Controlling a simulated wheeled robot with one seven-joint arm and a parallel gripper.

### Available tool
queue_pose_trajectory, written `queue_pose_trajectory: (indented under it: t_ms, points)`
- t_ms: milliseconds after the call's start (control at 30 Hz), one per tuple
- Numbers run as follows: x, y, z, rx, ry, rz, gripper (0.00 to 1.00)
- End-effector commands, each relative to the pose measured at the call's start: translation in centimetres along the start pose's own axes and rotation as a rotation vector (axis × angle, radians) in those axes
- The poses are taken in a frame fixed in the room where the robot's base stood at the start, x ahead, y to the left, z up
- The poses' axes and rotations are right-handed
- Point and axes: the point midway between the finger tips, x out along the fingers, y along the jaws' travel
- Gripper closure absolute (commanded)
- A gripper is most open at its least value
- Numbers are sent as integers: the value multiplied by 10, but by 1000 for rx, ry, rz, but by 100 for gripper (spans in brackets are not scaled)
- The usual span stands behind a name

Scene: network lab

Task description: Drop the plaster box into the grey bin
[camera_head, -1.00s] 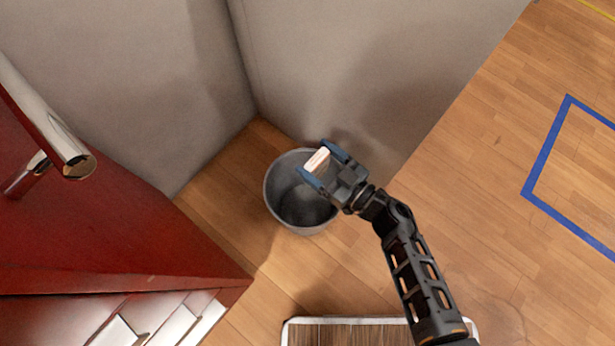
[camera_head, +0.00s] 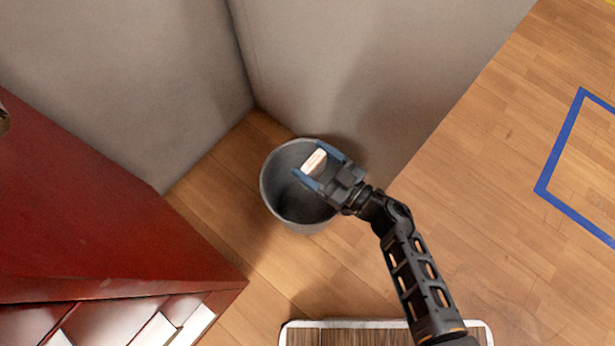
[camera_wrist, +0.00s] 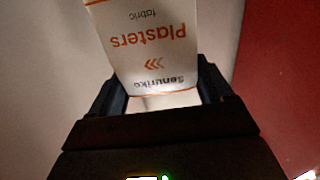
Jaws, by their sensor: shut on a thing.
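The plaster box (camera_head: 314,161) is small and white with orange marks. In the wrist view the box (camera_wrist: 150,40) shows the upside-down words "Plasters" and "fabric" and sits between the two fingers. My gripper (camera_head: 322,168) is shut on it. In the head view, gripper and box are over the right part of the mouth of the grey bin (camera_head: 280,200), which stands on the floor in the wall corner. The bin's inside looks empty where it shows; its right part is hidden behind my gripper.
Grey walls (camera_head: 330,60) meet behind the bin. A red cabinet (camera_head: 90,210) with white items in its front stands at the left. Wooden floor (camera_head: 500,200) is clear to the right, with a blue tape outline (camera_head: 558,145).

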Motion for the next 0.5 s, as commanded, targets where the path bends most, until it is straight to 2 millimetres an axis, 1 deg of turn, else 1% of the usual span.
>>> queue_pose_trajectory:
  t_ms: [133, 167, 200, 367, 500]
  points:
    - [0, 0, -1, 0, 0, 0, 49]
    - [0, 0, -1, 0, 0, 0, 19]
    - [0, 0, -1, 0, 0, 0, 15]
    - [0, 0, -1, 0, 0, 0, 0]
    - [0, 0, -1, 0, 0, 0, 0]
